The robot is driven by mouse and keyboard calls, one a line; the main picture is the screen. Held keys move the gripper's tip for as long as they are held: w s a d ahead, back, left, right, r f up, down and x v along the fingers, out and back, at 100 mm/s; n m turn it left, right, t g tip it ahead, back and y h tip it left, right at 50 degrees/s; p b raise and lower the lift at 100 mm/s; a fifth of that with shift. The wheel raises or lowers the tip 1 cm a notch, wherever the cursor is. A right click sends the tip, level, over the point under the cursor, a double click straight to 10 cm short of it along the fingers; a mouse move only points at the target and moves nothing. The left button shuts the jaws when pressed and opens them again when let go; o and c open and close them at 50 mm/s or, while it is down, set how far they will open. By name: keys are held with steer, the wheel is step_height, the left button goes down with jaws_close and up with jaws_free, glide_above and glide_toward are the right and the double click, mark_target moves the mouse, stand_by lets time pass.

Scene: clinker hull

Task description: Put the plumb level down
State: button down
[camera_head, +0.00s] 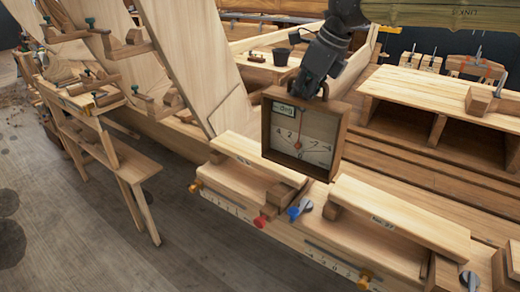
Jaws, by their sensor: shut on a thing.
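The plumb level (301,136) is a square wooden frame with a pale dial, numbers and a thin red needle. It hangs upright below my gripper (316,84), near the top middle of the head view. My gripper is dark and shut on the top of the frame. The level's lower edge shows in front of the workbench, between two raised planks. I cannot tell whether it touches anything below. The fingertips are partly hidden by the frame.
A left plank (235,160) and a right plank (400,215) stand raised on the bench front, with coloured knobs (261,222) below. An open-fronted wooden shelf (445,100) is at right. A dark cup (281,56) stands behind. The wooden floor (110,240) is clear at lower left.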

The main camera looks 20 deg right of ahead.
steer(key=shift+w+a+r, duration=0.1)
steer(key=shift+w+r, duration=0.05)
steer(key=shift+w, duration=0.1)
steer(key=w+a+f+p, duration=0.2)
steer(key=w+p, duration=0.1)
steer(key=w, duration=0.4)
steer(key=w+a+f+p, duration=0.3)
steer(key=w+p, duration=0.1)
steer(key=w, duration=0.3)
steer(key=shift+w, duration=0.25)
steer(key=shift+f, duration=0.2)
steer(key=c, duration=1.6)
jaws_free()
steer(key=shift+o, duration=0.2)
steer(key=b+v, duration=0.3)
steer(key=v, duration=0.9)
steer(key=shift+r, duration=0.1)
